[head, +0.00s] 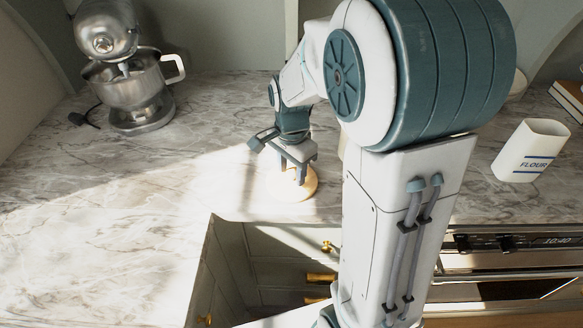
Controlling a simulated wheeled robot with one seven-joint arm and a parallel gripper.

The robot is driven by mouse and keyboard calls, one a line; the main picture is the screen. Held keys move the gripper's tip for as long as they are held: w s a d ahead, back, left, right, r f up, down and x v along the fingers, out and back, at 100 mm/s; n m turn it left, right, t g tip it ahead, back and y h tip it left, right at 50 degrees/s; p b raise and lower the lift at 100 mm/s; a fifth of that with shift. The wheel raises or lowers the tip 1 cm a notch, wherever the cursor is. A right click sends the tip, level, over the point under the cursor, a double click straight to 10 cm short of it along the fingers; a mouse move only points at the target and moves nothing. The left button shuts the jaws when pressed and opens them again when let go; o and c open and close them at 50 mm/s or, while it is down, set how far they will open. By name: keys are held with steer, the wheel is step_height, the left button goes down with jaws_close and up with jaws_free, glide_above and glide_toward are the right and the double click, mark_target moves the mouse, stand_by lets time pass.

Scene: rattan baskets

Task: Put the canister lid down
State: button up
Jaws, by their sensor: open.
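The canister lid (296,193), a round pale-wood disc, lies on the marble counter near its inner front corner, in bright sunlight. My gripper (291,174) points down over the lid with its fingers open. The fingertips overlap the lid's knob area in this view, and I cannot tell whether they touch it. A white canister (525,155) marked FLOUR stands at the right of the counter, with its top open and no lid on it.
A silver stand mixer (130,80) stands at the back left, its cord beside it. The marble counter (120,200) is clear at the left and front left. An oven (510,245) and drawers lie below the counter edge. A book (569,98) lies at the far right.

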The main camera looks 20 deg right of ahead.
mark_target(292, 172)
step_height(292, 172, up, 12)
steer(key=s+f+n+t, duration=0.3)
steer(key=s+f+n, duration=0.1)
steer(key=s+n, duration=0.8)
steer(key=shift+s+n, duration=0.3)
steer(key=shift+s, duration=0.75)
steer(key=shift+c, duration=1)
